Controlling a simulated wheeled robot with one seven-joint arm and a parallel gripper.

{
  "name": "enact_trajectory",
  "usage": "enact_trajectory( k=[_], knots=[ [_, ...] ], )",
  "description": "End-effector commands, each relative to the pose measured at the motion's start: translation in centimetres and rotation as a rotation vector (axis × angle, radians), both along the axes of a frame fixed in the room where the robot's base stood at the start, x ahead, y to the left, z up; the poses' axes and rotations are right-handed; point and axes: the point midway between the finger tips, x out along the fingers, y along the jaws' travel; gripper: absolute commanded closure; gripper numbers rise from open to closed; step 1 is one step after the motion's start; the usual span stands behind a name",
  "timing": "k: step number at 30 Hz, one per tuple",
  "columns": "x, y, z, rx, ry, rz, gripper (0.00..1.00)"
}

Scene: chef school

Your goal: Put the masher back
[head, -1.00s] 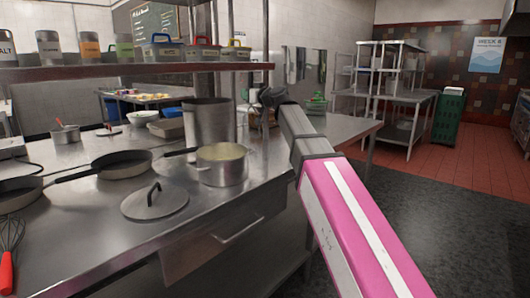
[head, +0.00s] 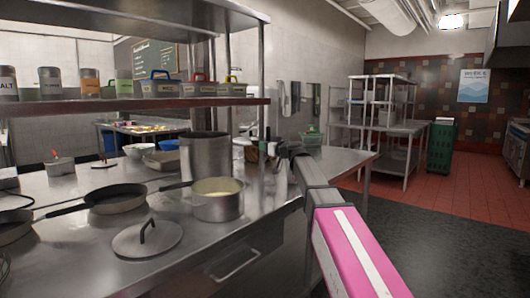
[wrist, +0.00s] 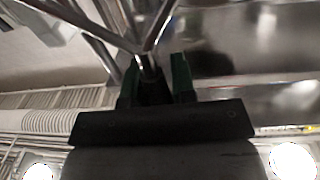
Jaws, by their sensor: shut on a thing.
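The masher (wrist: 146,61) shows in the wrist view as shiny metal rods that spread apart toward the top edge. My gripper (wrist: 155,80) has dark green fingers, one on each side of the masher's stem, and is shut on it. The masher's lower part is hidden by the gripper, and its far end runs out of the wrist view. In the head view my arm reaches over the right part of the steel counter (head: 185,268), and the gripper and masher cannot be made out there.
A pot with pale yellow contents (head: 218,207), a tall pot (head: 206,160), a lid (head: 146,239) and a frying pan (head: 115,199) stand on the counter. A shelf (head: 130,104) with canisters and bins hangs above. Small items and a green-lidded container (head: 311,137) stand farther back.

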Motion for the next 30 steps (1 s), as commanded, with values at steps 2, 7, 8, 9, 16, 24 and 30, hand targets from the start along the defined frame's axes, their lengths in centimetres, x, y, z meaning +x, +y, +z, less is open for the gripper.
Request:
enact_trajectory(
  k=[2, 7, 8, 9, 16, 24, 30],
  knots=[
    [-0.1, 0.0, -1.3, 0.001, 0.003, 0.000, 1.00],
    [0.0, 0.0, -2.3, 0.001, 0.000, -0.001, 1.00],
    [0.0, 0.0, -2.3, 0.001, 0.000, -0.001, 1.00],
    [0.0, 0.0, -2.3, 0.001, 0.000, -0.001, 1.00],
    [0.0, 0.0, -2.5, 0.001, 0.001, 0.000, 1.00],
    [0.0, 0.0, -2.5, 0.001, 0.001, 0.000, 0.50],
    [-0.3, -0.2, -2.3, 0.000, 0.000, -0.001, 0.50]
  ],
)
